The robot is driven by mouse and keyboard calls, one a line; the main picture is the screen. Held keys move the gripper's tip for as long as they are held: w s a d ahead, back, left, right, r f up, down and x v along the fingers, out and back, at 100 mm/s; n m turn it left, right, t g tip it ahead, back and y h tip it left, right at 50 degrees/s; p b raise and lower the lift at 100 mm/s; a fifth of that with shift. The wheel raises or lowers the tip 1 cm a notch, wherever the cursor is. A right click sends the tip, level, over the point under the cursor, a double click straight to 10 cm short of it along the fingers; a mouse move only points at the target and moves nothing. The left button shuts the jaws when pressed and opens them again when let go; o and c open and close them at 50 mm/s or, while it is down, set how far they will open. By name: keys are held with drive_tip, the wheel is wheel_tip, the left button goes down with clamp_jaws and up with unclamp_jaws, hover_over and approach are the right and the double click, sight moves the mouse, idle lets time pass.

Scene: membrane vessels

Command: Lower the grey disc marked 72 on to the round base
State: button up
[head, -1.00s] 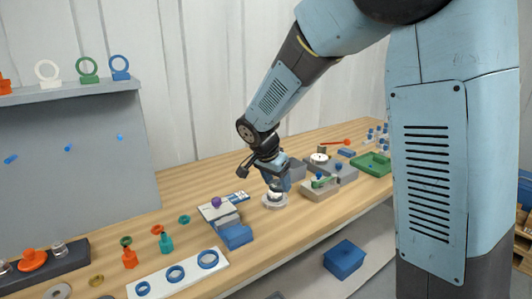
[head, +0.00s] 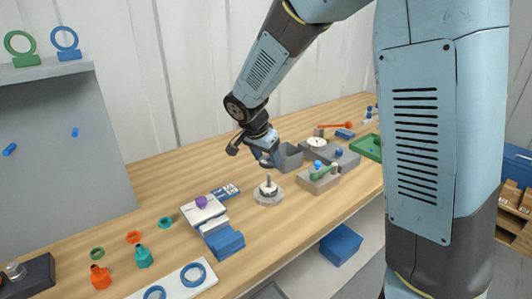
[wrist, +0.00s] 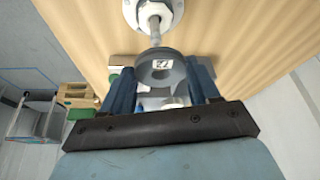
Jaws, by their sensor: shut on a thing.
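The grey disc marked 72 (wrist: 161,74) is held between the two blue fingers of my gripper (wrist: 163,84) in the wrist view, its white label facing the camera. In the head view my gripper (head: 266,160) is above the bench, beyond the round base; the disc is too small there to make out clearly. The round base (head: 268,199) is a pale flange with an upright metal post, standing bare on the bench. In the wrist view the base (wrist: 152,14) is at the top edge, beyond the disc and apart from it.
A grey open box (head: 289,158) stands just right of my gripper. A grey block with a green-handled part (head: 319,178) is right of the base. Blue blocks (head: 224,240) and a pale block with a purple knob (head: 202,208) are to its left. Bench around the base is clear.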

sight(268, 177)
drive_tip(key=shift+s+d+f, duration=0.1)
drive_tip(key=shift+s+f, duration=0.05)
drive_tip(key=shift+f, duration=3.25)
drive_tip(key=o, duration=1.1)
drive_tip(key=shift+o, duration=0.2)
drive_tip(key=v, duration=1.3)
drive_tip(key=shift+r, duration=0.3)
drive_tip(key=shift+s, duration=0.1)
